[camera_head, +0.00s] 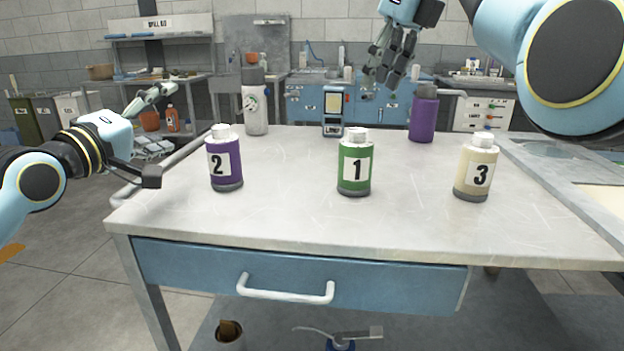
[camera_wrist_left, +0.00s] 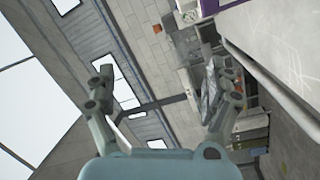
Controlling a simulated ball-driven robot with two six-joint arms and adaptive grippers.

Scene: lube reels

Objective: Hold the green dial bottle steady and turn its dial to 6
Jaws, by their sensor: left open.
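The green dial bottle (camera_head: 346,182) stands upright near the middle of the table, with a white top (camera_head: 356,135) and a white label reading 1. Its dial setting is too small to tell. My left gripper (camera_head: 160,134) is open and empty at the table's left side, well apart from the green bottle. In the left wrist view its two fingers (camera_wrist_left: 163,85) are spread wide with nothing between them. My right gripper (camera_head: 388,62) hangs high above the back of the table, apart from the bottle; its finger opening is unclear.
A purple bottle labelled 2 (camera_head: 226,173) stands left of the green one, and a cream bottle labelled 3 (camera_head: 474,183) right. The tabletop (camera_head: 290,220) in front is clear.

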